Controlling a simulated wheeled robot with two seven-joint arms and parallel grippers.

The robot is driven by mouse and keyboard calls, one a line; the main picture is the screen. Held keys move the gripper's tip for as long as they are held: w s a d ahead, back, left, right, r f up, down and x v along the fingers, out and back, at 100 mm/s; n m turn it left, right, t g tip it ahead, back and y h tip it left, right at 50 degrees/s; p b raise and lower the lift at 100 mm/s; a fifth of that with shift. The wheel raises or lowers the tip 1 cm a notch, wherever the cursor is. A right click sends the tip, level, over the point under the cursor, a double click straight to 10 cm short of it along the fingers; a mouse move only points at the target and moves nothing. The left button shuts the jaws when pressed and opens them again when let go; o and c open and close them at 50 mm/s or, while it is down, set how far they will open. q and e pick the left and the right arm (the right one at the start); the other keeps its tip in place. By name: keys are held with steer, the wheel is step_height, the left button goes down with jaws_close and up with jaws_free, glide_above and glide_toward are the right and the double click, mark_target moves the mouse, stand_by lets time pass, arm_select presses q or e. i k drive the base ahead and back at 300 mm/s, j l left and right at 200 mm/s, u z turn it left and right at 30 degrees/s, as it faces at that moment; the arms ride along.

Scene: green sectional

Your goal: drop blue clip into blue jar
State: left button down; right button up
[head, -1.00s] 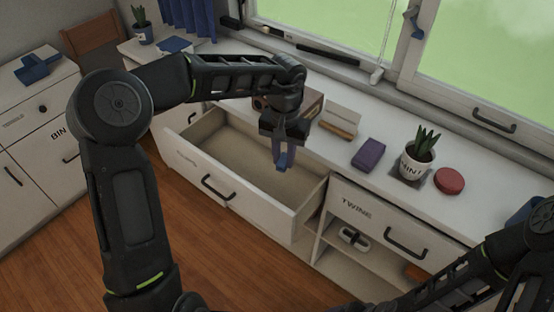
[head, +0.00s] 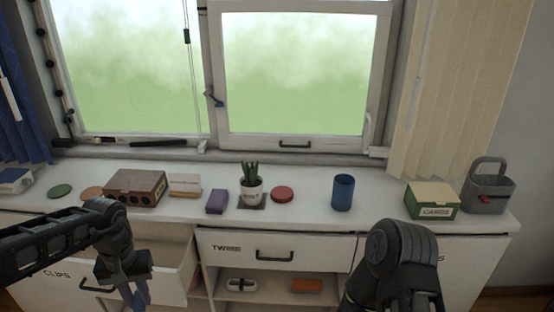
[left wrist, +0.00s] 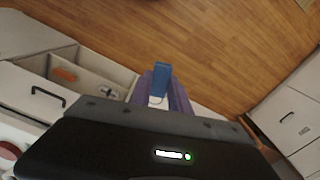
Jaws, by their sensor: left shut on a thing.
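The blue jar (head: 343,192) stands upright on the white counter, right of centre in the head view. My left gripper (head: 136,294) hangs low at the left, beside the open drawer front, well apart from the jar. In the left wrist view my left gripper (left wrist: 160,94) is shut on the blue clip (left wrist: 161,75), which sticks out past the purple fingers. In the head view I cannot make out the clip clearly near the bottom edge. My right arm shows at the lower right, but its gripper is out of view.
The drawer marked CLIPS (head: 62,280) stands open below the counter. Left of the jar are a red disc (head: 282,194), a potted plant (head: 252,188) and a purple block (head: 216,201). Right of it are a card box (head: 432,201) and a grey caddy (head: 488,187).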

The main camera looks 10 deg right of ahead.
mark_target(340, 197)
steer(key=k, duration=0.45)
steer(key=z, duration=1.2)
steer(key=i+l, duration=0.15)
steer(key=i, duration=0.5)
steer(key=i+l, duration=0.15)
steer(key=i, duration=0.5)
steer(key=i+l, duration=0.15)
steer(key=i, duration=0.5)
